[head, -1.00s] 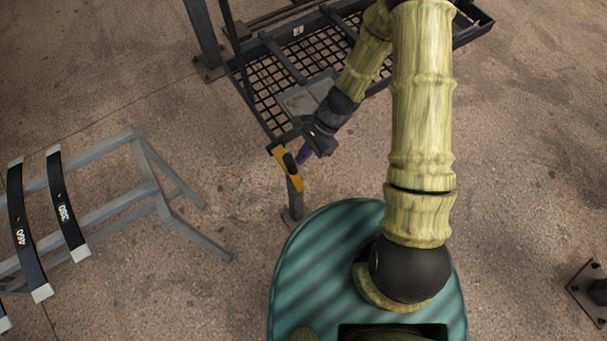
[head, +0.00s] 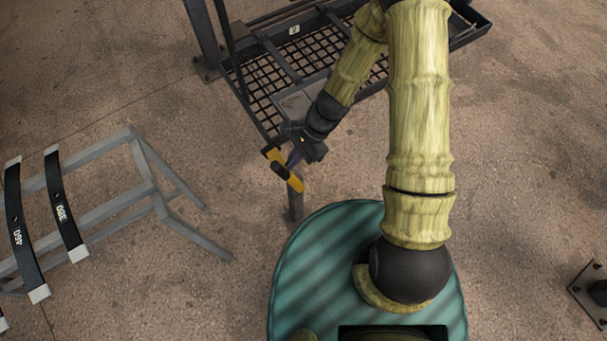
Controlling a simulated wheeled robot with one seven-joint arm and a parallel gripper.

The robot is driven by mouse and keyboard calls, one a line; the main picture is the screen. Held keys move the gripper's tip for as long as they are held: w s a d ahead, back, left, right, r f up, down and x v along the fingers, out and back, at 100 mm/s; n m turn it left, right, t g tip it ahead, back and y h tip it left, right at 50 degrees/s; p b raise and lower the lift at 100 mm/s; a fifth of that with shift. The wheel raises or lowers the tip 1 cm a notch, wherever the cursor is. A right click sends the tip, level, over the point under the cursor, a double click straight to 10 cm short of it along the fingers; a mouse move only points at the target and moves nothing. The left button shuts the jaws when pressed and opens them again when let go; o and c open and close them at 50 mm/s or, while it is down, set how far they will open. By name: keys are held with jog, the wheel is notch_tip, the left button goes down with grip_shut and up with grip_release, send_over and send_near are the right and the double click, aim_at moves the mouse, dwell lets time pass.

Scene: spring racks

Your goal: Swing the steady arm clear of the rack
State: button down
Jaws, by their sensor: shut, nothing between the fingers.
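The steady arm (head: 294,183) is a short yellow bar with a black part across its middle. It sits on top of a grey post (head: 296,205) just off the near left corner of the rack (head: 262,122), and lies slantwise there. My gripper (head: 293,160) is at the bar's right side, close against it. Its purplish fingertips point down and left at the bar. The gripper looks shut with nothing held. Whether the fingertips touch the bar cannot be told from this view.
The rack has a dark mesh floor, a grey plate (head: 296,103) and an upright column (head: 203,35) at left. A grey stand (head: 95,215) holding dark leaf springs (head: 62,205) is at the left. Bare floor lies between stand and post. A bracket (head: 592,290) stands at the far right.

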jog(key=shift+s+a+b, duration=2.9)
jog(key=shift+s+a, duration=1.75)
jog(key=shift+a, duration=2.25)
jog(key=w+d+p, duration=0.2)
jog(key=w+d, duration=0.1)
jog(key=d, duration=0.2)
jog(key=shift+w+f, duration=0.15)
jog(key=shift+f, duration=0.05)
jog(key=w+d+r+n+p, duration=0.1)
jog(key=d+r, duration=0.1)
jog(key=w+d+r+n+t+h, duration=0.1)
jog(key=d+r, duration=0.1)
jog(key=w+d+r+n+p, duration=0.1)
jog(key=w+d+r, duration=0.1)
jog(key=d, duration=0.1)
jog(key=shift+r+t+p, duration=0.15)
jog(key=shift+t+p, duration=0.2)
jog(key=shift+t, duration=0.05)
jog(key=d+r+n+t+h+p, duration=0.4)
jog(key=d+r+n, duration=0.4)
jog(key=d+r, duration=1.2)
jog(key=shift+w+d+t+h+p, duration=0.3)
jog(key=shift+w+d+p, duration=0.15)
jog(key=shift+d+p, duration=0.25)
